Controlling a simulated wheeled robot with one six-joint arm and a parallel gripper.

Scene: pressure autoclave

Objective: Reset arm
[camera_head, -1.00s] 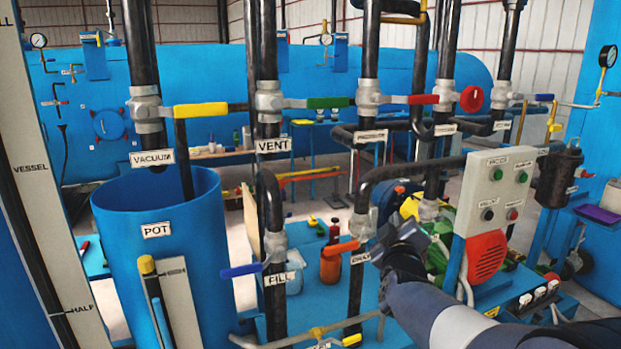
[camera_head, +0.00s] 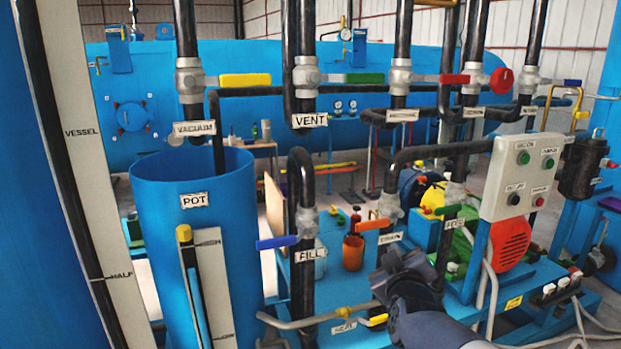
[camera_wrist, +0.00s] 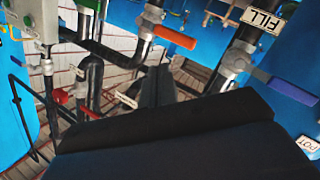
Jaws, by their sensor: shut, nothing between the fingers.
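My gripper (camera_head: 392,262) is dark grey and sits at the lower middle of the head view, in front of the pipework and below the orange DRAIN handle (camera_head: 370,225). In the wrist view its fingers (camera_wrist: 157,87) are together with nothing between them. They are apart from the handles around them. The DRAIN handle also shows in the wrist view (camera_wrist: 175,37), above the fingers. The blue FILL handle (camera_head: 277,242) is left of my gripper in the head view and at the right in the wrist view (camera_wrist: 294,92).
The blue POT tank (camera_head: 165,225) stands at the left. Upright black pipes with yellow (camera_head: 245,80), green (camera_head: 364,78) and red (camera_head: 455,79) handles stand behind. A grey button panel (camera_head: 520,177) and a red motor cover (camera_head: 510,243) are to the right.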

